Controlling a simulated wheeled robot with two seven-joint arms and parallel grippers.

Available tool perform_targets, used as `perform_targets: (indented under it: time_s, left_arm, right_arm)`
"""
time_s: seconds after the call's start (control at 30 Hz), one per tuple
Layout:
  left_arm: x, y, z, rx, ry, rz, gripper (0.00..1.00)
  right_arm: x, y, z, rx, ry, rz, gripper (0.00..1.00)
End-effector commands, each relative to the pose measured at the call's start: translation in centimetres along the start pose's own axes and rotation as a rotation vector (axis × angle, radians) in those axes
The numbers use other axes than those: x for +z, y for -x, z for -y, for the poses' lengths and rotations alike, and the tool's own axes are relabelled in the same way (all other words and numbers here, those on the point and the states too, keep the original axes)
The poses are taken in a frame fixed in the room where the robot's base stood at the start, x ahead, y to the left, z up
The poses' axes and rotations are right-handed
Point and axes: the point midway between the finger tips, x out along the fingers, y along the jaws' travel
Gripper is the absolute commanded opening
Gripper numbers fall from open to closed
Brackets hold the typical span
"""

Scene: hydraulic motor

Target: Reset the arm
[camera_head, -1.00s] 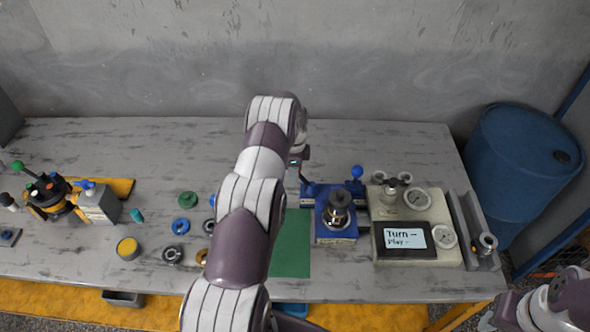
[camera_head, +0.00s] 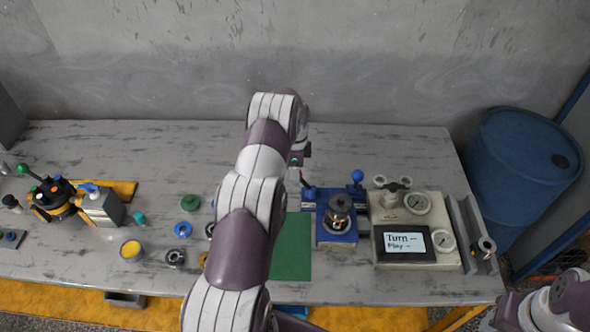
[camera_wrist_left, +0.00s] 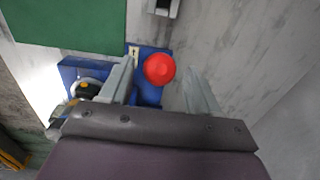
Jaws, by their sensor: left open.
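My left arm (camera_head: 250,190) reaches from the bottom of the head view up over the bench. Its gripper is mostly hidden behind the arm there, by the left side of the blue fixture (camera_head: 338,237). In the left wrist view my left gripper (camera_wrist_left: 160,84) is open, with its two grey fingers apart. A round red knob (camera_wrist_left: 160,69) shows between the fingers, and I cannot tell whether either touches it. A metal part (camera_head: 340,211) stands on the blue fixture. Part of my right arm (camera_head: 560,300) shows at the lower right, its gripper out of view.
A panel with gauges and a "Turn – Play –" screen (camera_head: 404,242) stands right of the fixture. A green mat (camera_head: 291,250) lies left of it. Several rings, including a green one (camera_head: 190,202), lie farther left. A blue barrel (camera_head: 525,165) stands off the bench's right end.

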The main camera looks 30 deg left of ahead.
Motion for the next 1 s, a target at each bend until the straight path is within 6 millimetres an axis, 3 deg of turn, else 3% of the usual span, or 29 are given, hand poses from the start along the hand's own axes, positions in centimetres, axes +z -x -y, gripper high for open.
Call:
perform_targets:
  time_s: [0.23,0.8,0.9,0.97,1.0]
  left_arm:
    - [0.0,2.9,0.0,0.001,0.0,0.0,0.62]
    - [-0.5,3.5,-0.3,-0.004,0.017,-0.001,0.62]
    - [-3.0,6.3,-2.6,-0.019,0.125,-0.006,0.62]
    - [-5.0,8.9,-5.6,-0.034,0.239,-0.014,0.62]
    - [-6.3,10.6,-8.3,-0.042,0.327,-0.022,0.62]
  right_arm:
    - [-0.2,1.7,0.0,0.0,0.0,0.0,0.43]
    - [-0.2,1.4,0.0,0.0,0.0,0.0,0.43]
    - [-0.1,0.6,0.0,0.0,0.0,0.0,0.43]
    - [0.0,-0.2,0.0,0.0,0.0,0.0,0.43]
    - [0.1,-0.7,0.0,0.0,0.0,0.0,0.43]
